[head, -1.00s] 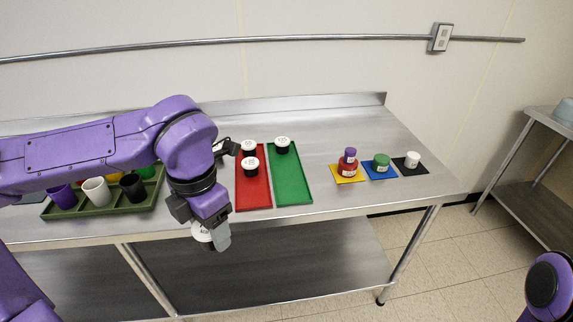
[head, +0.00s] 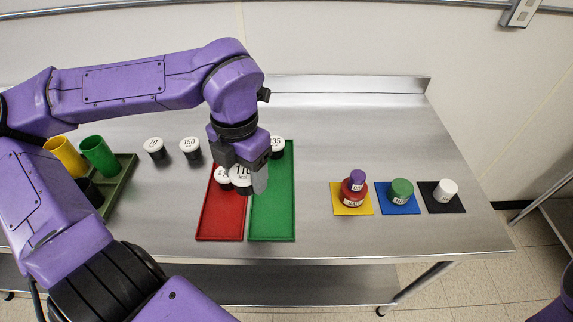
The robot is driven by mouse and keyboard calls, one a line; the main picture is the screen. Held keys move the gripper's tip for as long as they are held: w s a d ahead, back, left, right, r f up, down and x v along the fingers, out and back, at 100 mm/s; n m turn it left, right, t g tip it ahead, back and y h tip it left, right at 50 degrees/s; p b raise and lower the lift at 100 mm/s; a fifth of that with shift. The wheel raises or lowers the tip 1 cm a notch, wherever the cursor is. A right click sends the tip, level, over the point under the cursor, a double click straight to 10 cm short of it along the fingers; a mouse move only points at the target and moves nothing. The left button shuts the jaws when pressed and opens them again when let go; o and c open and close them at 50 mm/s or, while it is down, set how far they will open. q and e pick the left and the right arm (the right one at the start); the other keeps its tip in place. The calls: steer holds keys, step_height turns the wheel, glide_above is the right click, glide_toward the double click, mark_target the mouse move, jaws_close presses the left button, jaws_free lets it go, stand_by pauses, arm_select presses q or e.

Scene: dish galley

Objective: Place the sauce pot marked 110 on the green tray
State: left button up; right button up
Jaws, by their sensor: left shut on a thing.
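My left gripper (head: 243,180) is shut on the sauce pot marked 110 (head: 241,172), a dark pot with a white lid. It holds the pot over the border between the red tray (head: 220,222) and the green tray (head: 272,215); its exact height is unclear. A pot marked 135 (head: 278,143) stands at the far end of the green tray, partly hidden by the gripper. Another white-lidded pot (head: 221,175) on the red tray is partly covered by the gripper and held pot. The near part of the green tray is bare. My right gripper is not in view.
Pots marked 70 (head: 154,146) and 150 (head: 190,148) stand left of the trays. A dark green crate (head: 124,180) holds cups at the left. Small stacked containers sit on yellow (head: 350,208), blue (head: 398,207) and black (head: 442,206) mats at the right.

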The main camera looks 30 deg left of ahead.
arm_select(q)
steer(key=w+a+f+p, duration=0.1)
steer(key=w+f, duration=0.1)
steer(key=w, duration=0.2)
glide_above(275, 182)
step_height(275, 182, down, 7)
steer(key=shift+r+p, duration=0.15)
steer(key=shift+p, duration=0.3)
steer(key=f, duration=0.3)
steer(key=shift+s, duration=0.25)
steer(key=shift+w+f, duration=0.3)
steer(key=shift+s+f, duration=0.1)
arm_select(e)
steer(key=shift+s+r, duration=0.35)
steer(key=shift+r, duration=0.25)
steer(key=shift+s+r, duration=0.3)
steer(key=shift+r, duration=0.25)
arm_select(q)
steer(key=o, duration=1.1)
steer(key=shift+r, duration=0.35)
step_height(275, 182, up, 12)
steer(key=shift+f+b, duration=0.1)
steer(key=shift+b, duration=0.3)
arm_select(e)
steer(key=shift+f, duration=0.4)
